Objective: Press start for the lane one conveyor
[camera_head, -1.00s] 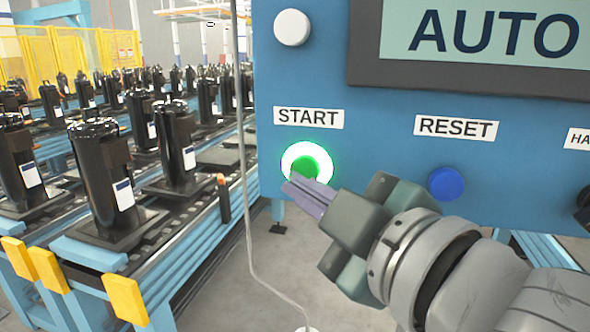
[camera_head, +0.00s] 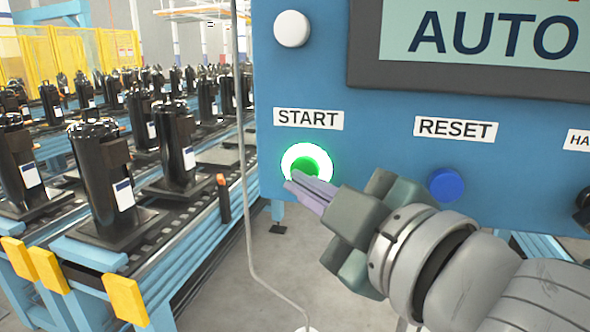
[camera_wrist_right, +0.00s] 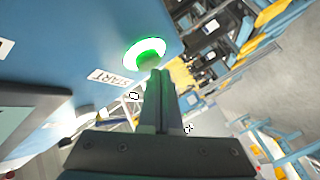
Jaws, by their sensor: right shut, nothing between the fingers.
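The green START button (camera_head: 308,165) with its lit white-green ring sits on the blue control panel (camera_head: 380,150), under the START label (camera_head: 308,118). My right gripper (camera_head: 293,184) is shut and empty, its fingertips just in front of the button's lower left edge in the head view. In the right wrist view the button (camera_wrist_right: 147,56) is just beyond the tips of the shut fingers (camera_wrist_right: 160,75). I cannot tell whether the tips touch it. My left gripper is not in view.
The blue RESET button (camera_head: 446,184) is right of START, above my right wrist. A white button (camera_head: 292,28) and a screen reading AUTO (camera_head: 480,35) are higher up. A thin cable (camera_head: 247,200) hangs at the panel's left. Conveyors with black compressors (camera_head: 105,180) stand at left.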

